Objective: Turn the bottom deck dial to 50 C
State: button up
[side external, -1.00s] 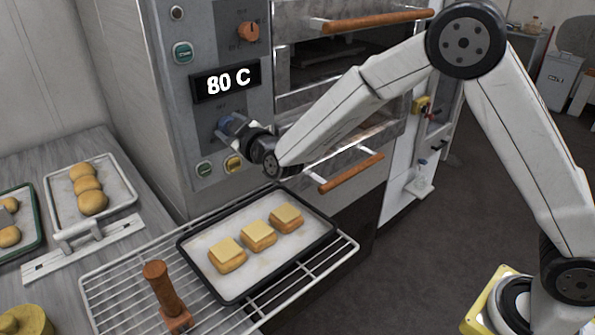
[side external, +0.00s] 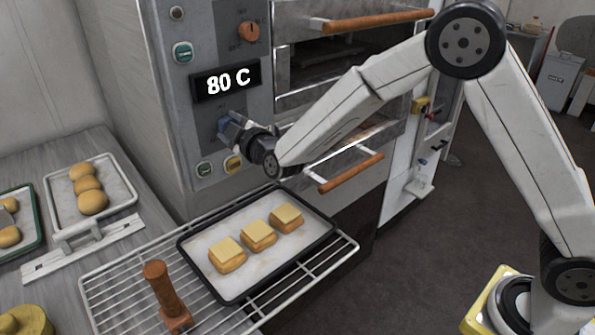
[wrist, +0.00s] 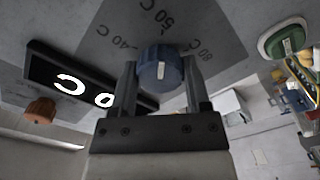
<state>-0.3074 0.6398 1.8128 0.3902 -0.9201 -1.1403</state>
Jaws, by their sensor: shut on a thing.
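The blue dial (side external: 223,127) sits on the oven's control panel, below the black display (side external: 226,81), which reads 80 C. My gripper (side external: 232,124) reaches the dial from the right. In the wrist view, my gripper (wrist: 161,75) is shut on the blue dial (wrist: 160,62), with one finger on each side. The labels 40 C, 50 C and 80 C (wrist: 200,48) fan out around the dial. A short white mark shows on its face; I cannot tell for sure which label it points to. My gripper hides part of the dial in the side view.
An orange-brown knob (side external: 249,32) and a green button (side external: 183,52) are higher on the panel. A green button (side external: 204,169) and a yellow one (side external: 233,163) are below the dial. A black-rimmed tray (side external: 205,283) with three pastries lies on a wire rack (side external: 110,290) under my arm.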

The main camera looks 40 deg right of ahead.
jog(key=o, duration=1.3)
jog(key=shift+s, duration=0.1)
jog(key=shift+s, duration=3.8)
jog(key=s+d+f+m+g, duration=0.3)
jog(key=s+d+f+g, duration=0.1)
jog(key=s, duration=0.4)
jog(key=s+d+f+m+g, duration=0.3)
jog(key=s+d+g, duration=0.2)
jog(key=s, duration=0.3)
jog(key=s+d+f+m+g, duration=0.4)
jog(key=s+g, duration=0.2)
jog(key=s, duration=0.3)
jog(key=shift+d+f, duration=0.35)
